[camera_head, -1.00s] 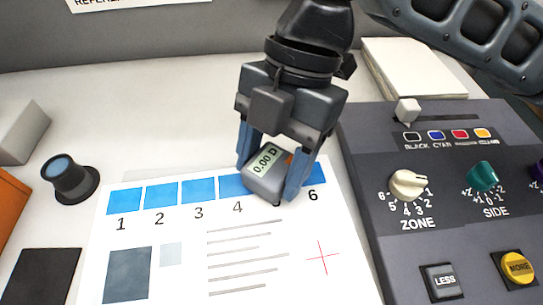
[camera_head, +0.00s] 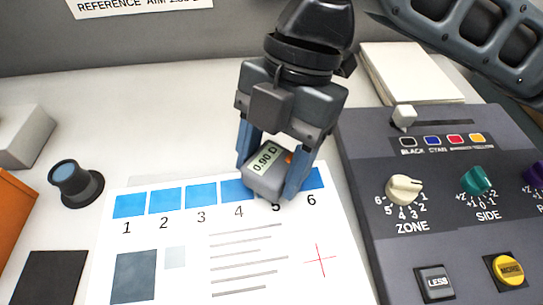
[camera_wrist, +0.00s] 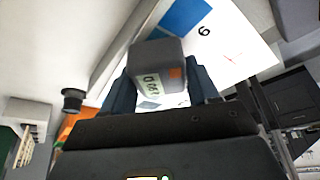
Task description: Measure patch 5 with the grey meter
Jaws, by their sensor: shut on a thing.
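The grey meter (camera_head: 266,181) is held between the two blue fingers of my gripper (camera_head: 275,172), which is shut on it. Its display reads 0.90 D in the head view, and an orange button shows beside the display. The meter sits on the printed sheet (camera_head: 190,262), over patch 5, which it hides; the number 5 is partly visible just below it. Blue patches 1 to 4 (camera_head: 166,200) show to the left and patch 6 (camera_head: 313,180) to the right. In the wrist view the meter (camera_wrist: 157,62) sits between the fingers, with the number 6 beyond.
A control panel (camera_head: 455,150) with knobs and buttons stands to the right. A stack of white paper (camera_head: 410,72) lies behind it. A small dark loupe-like cylinder (camera_head: 75,183), a grey block (camera_head: 24,136), an orange object (camera_head: 14,215) and a dark square (camera_head: 45,277) are at the left.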

